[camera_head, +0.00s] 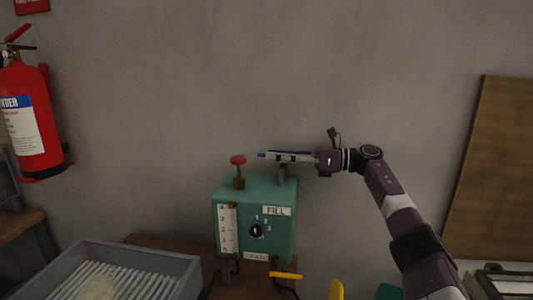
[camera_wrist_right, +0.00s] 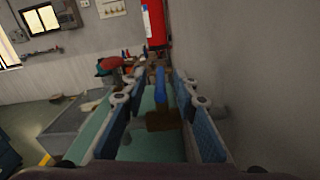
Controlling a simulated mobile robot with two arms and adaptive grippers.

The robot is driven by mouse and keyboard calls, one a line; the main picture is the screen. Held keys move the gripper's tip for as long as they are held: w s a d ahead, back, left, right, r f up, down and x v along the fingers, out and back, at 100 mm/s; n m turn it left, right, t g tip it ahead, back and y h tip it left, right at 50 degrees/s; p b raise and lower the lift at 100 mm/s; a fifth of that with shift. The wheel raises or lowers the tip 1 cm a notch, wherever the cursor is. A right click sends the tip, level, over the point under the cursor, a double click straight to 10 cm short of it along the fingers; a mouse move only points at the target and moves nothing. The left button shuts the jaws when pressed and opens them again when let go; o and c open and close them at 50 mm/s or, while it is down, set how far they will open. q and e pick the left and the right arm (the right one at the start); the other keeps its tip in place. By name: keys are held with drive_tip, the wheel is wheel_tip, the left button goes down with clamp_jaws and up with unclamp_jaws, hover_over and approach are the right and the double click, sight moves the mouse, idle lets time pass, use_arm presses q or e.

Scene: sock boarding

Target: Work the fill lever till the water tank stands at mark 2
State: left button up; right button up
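A teal tank box (camera_head: 275,238) stands against the wall, with a FILL label (camera_head: 276,211), a black dial (camera_head: 257,231) numbered 1 to 3 and a white gauge strip (camera_head: 229,229) on its front. I cannot make out the water level. A short grey post (camera_head: 282,178) rises from the right of its top. My right gripper (camera_head: 284,156) lies level just above this post, pointing left. In the right wrist view its fingers (camera_wrist_right: 158,82) are apart, with a blue-ended bar (camera_wrist_right: 160,87) and brown block (camera_wrist_right: 162,121) between them. I see no clear contact. My left gripper is out of view.
A red knob (camera_head: 238,160) stands on the box's top left. A grey ribbed tray (camera_head: 180,265) is at the lower left. A yellow handle (camera_head: 286,276) sticks out below the box. A fire extinguisher (camera_head: 26,118) hangs on the left wall. A brown board (camera_head: 497,170) leans at the right.

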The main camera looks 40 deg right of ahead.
drive_tip(key=shift+p+x, duration=0.35)
drive_tip(key=shift+x, duration=1.2)
drive_tip(key=shift+c, duration=0.7)
drive_tip(key=shift+d, duration=0.1)
clamp_jaws()
drive_tip(key=shift+f, duration=0.1)
